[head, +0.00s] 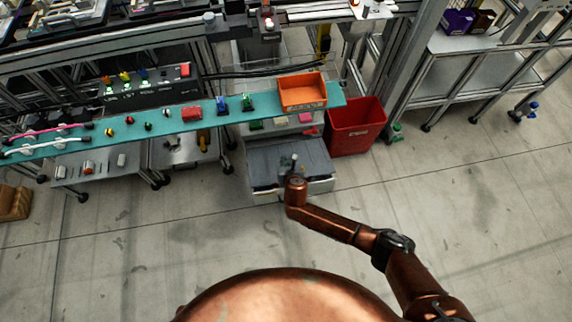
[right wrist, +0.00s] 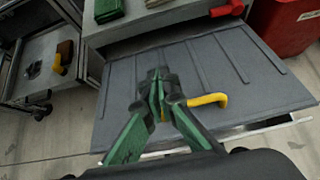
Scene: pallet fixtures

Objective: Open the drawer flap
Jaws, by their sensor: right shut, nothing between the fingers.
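The drawer flap (head: 262,165) is a dark grey panel at the front of a light grey cabinet, below the teal shelf. In the right wrist view the ribbed grey flap (right wrist: 235,65) slopes out from the cabinet front. A yellow handle (right wrist: 210,101) sits near its lower edge. My right gripper (head: 291,162) is over the flap. Its green and black fingers (right wrist: 158,88) are shut and empty, just left of the yellow handle, and they hide its left end. I cannot tell whether they touch the handle. My left gripper is not in view.
A red handle (right wrist: 228,8) is on the cabinet front above the flap. A red bin (head: 354,130) stands close on the right, and an orange bin (head: 302,92) sits on the teal shelf (head: 160,124). The floor in front is clear.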

